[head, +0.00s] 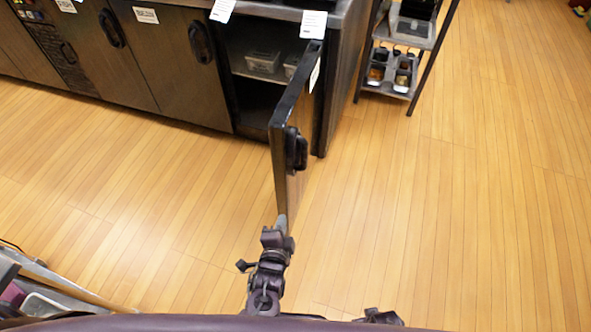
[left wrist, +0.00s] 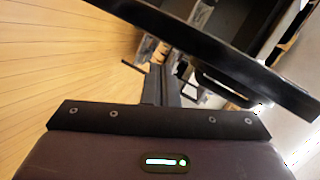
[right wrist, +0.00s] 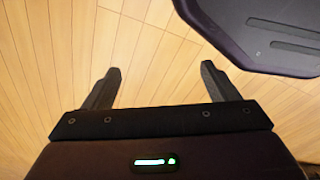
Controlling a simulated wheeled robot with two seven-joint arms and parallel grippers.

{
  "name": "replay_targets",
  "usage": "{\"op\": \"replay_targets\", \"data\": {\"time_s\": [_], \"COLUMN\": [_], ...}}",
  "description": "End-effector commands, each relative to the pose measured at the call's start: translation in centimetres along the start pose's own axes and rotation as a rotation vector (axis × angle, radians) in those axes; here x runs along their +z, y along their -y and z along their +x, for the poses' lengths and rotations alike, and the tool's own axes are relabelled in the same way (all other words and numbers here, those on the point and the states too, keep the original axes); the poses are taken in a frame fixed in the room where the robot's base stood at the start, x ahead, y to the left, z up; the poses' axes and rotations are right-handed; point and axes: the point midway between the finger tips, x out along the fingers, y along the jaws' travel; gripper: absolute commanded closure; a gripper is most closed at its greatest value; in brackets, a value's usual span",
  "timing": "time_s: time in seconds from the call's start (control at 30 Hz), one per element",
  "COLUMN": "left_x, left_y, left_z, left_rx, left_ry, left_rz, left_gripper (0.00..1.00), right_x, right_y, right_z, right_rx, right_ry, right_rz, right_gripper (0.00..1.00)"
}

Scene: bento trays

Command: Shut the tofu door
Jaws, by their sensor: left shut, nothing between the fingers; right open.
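The tofu door (head: 283,120) stands swung open from the cabinet, roughly at a right angle, with its free edge toward me. It has a black handle (head: 296,150) on its right face and a white label near the hinge. In the left wrist view the door (left wrist: 215,55) crosses the top right as a dark panel. My left gripper (head: 281,222) is shut and empty, its tips at the door's near lower end; I cannot tell if they touch. Its shut fingers show in the left wrist view (left wrist: 160,84). My right gripper (right wrist: 160,85) is open and empty above the floor.
The open cabinet (head: 250,40) holds clear containers (head: 263,62) on a shelf. Shut doors (head: 176,60) line the left. A wheeled-looking rack (head: 390,90) with containers stands right of the cabinet. A cart (head: 55,300) is at lower left. The wood floor (head: 470,200) on the right is clear.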

Motion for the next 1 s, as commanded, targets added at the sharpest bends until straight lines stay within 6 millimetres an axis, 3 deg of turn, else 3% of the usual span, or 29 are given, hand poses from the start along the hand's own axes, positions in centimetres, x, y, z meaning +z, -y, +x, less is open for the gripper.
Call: {"op": "replay_targets", "data": {"time_s": [0.03, 0.13, 0.2, 0.3, 0.47, 0.8, 1.0], "left_x": [-1.9, -4.5, -5.5, -6.2, -6.4, -6.6, -6.6], "left_y": [2.4, 7.2, 9.4, 11.2, 12.1, 14.1, 14.7], "left_z": [0.4, -0.1, -0.7, -1.0, 0.2, 6.0, 7.8], "left_rx": [-0.099, -0.245, -0.308, -0.353, -0.363, -0.36, -0.357], "left_ry": [-0.017, -0.013, 0.0, 0.014, 0.018, 0.017, 0.016], "left_rz": [0.069, 0.185, 0.236, 0.274, 0.283, 0.281, 0.282], "left_gripper": [1.0, 1.0, 1.0, 1.0, 1.0, 1.0, 1.0], "right_x": [-0.9, -2.2, -2.9, -3.3, -3.7, -4.9, -5.3], "right_y": [0.0, 0.0, -0.1, -0.1, 0.0, 0.4, 0.6], "right_z": [0.9, 0.5, 0.2, -0.1, -0.6, -2.0, -2.7], "right_rx": [0.0, 0.0, 0.001, 0.001, -0.001, -0.009, -0.012], "right_ry": [-0.007, -0.012, -0.014, -0.015, -0.014, -0.009, -0.004], "right_rz": [0.001, 0.002, 0.002, 0.003, 0.001, -0.006, -0.009], "right_gripper": [0.19, 0.19, 0.19, 0.19, 0.19, 0.19, 0.19]}}
